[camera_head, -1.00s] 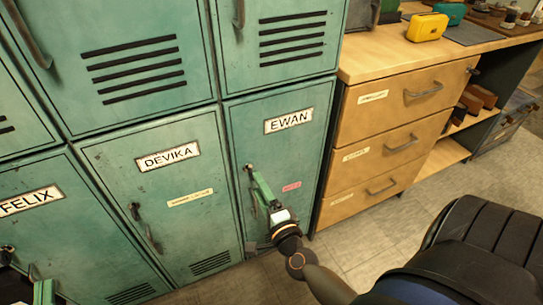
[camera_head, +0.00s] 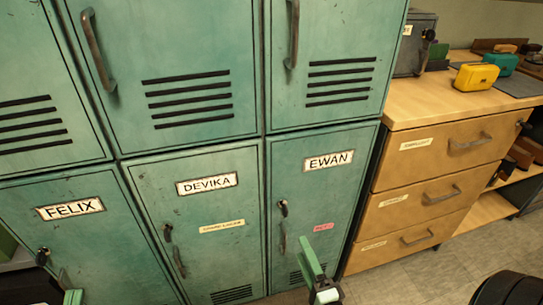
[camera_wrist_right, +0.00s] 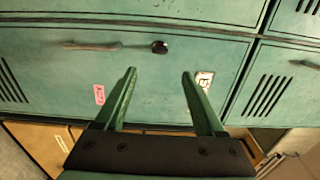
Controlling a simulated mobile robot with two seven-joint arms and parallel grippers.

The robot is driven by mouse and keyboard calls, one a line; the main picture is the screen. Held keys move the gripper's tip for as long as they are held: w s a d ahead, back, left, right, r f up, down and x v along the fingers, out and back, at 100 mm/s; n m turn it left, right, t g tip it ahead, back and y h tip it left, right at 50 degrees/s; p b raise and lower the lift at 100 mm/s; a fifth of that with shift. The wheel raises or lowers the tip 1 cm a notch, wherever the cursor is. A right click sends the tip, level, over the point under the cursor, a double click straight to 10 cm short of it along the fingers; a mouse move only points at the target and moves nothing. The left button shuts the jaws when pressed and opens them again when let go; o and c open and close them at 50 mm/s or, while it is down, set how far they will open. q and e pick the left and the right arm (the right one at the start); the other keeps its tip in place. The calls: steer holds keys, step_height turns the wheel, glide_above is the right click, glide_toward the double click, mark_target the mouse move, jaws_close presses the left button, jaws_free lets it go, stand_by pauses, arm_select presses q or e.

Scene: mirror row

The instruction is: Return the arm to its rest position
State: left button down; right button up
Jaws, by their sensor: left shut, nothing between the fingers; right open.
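My right gripper (camera_head: 306,242) shows at the bottom of the head view, in front of the lower part of the EWAN locker door (camera_head: 343,190). In the right wrist view its two green fingers (camera_wrist_right: 160,75) are spread apart with nothing between them. Beyond them that view shows a closed teal door with a dark lock knob (camera_wrist_right: 159,47), a bar handle (camera_wrist_right: 92,46) and a pink tag (camera_wrist_right: 99,94). My left gripper (camera_head: 73,296) barely shows at the bottom left edge of the head view, below the FELIX label. Most of both arms is out of view.
The DEVIKA locker (camera_head: 210,215) and FELIX locker (camera_head: 75,235) stand to the left, with vented lockers above. Handles and lock knobs stick out from the doors. A wooden drawer unit (camera_head: 425,190) stands at right, with a yellow case (camera_head: 476,77) on top. Floor (camera_head: 405,275) shows in front.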

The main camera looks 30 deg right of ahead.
steer(key=w+a+r+n+t+y, duration=0.1)
steer(key=a+r+n+y, duration=0.6)
steer(key=n, duration=0.7)
steer(key=w+a+r+n+y, duration=0.1)
steer(key=a+r+n+y, duration=0.45)
steer(key=n, duration=0.75)
arm_select(q)
steer(key=s+a+f+n+g+y+p, duration=0.2)
steer(key=s+f+g+p, duration=0.5)
steer(key=p, duration=1.6)
steer(key=s+n+g+y, duration=0.1)
steer(key=s+n+g, duration=0.1)
steer(key=shift+a+f+g+y+p, duration=0.2)
steer(key=shift+a+g+y+p, duration=0.1)
steer(key=shift+g+y, duration=0.1)
arm_select(e)
steer(key=s+d+f+m+g+h, duration=0.2)
steer(key=s+f+m+g+h, duration=0.2)
steer(key=s+g, duration=0.5)
steer(key=shift+s+d+f+h, duration=0.25)
steer(key=shift+f+h, duration=0.3)
steer(key=shift+h, duration=0.5)
